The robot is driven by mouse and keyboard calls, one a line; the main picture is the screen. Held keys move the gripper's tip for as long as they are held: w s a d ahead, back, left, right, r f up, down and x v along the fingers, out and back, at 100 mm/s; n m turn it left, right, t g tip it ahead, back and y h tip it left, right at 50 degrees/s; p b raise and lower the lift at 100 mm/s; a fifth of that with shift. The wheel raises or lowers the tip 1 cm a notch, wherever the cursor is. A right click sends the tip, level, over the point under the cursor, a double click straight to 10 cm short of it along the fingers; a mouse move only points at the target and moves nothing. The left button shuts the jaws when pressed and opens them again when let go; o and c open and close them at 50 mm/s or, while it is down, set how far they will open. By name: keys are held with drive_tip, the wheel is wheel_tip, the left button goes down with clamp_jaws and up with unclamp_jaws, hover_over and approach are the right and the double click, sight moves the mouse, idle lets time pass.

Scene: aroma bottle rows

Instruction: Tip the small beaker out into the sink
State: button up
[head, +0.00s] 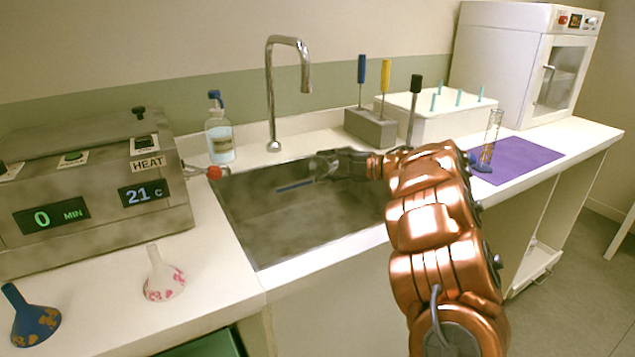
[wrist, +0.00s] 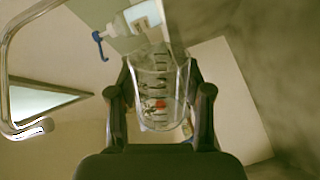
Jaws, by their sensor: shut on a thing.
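The small clear beaker (wrist: 162,90) with dark graduation marks is between the fingers of my gripper (wrist: 163,98) in the wrist view. My gripper is shut on it. In the head view the beaker (head: 325,165) and my gripper (head: 340,163) are over the far part of the sink (head: 275,222), to the right of the tap. I see no liquid clearly in the beaker; its exact tilt is hard to tell. The sink's grey basin looks empty except for a thin blue strip (head: 295,186).
The chrome tap (head: 273,95) stands behind the sink, with a blue-topped bottle (head: 220,130) to its left. A heater box (head: 95,195) and two funnels are left. A grey block (head: 370,127) with upright tools and a purple mat (head: 515,160) with a cylinder (head: 491,137) are right.

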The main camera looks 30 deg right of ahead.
drive_tip(key=shift+w+d+r+m+p, duration=0.15)
drive_tip(key=shift+m+p, duration=0.4)
drive_tip(key=shift+p, duration=0.95)
drive_tip(key=shift+w+d+r+m+p, duration=0.15)
drive_tip(key=shift+m+p, duration=0.4)
drive_tip(key=shift+p, duration=0.95)
drive_tip(key=shift+d+m+y+p, duration=0.1)
drive_tip(key=shift+m+y+p, duration=0.3)
drive_tip(key=shift+p, duration=0.55)
drive_tip(key=shift+f, duration=0.2)
drive_tip(key=shift+r, duration=0.1)
drive_tip(key=shift+d+r+m+p, duration=0.15)
drive_tip(key=shift+m+p, duration=0.25)
drive_tip(key=shift+p, duration=0.6)
drive_tip(key=shift+g+p, duration=0.3)
drive_tip(key=shift+p, duration=0.35)
drive_tip(key=m+p, duration=0.1)
drive_tip(key=p, duration=0.1)
drive_tip(key=shift+w+d+r+m+p, duration=0.15)
drive_tip(key=shift+r+m+p, duration=0.05)
drive_tip(key=shift+m+p, duration=0.2)
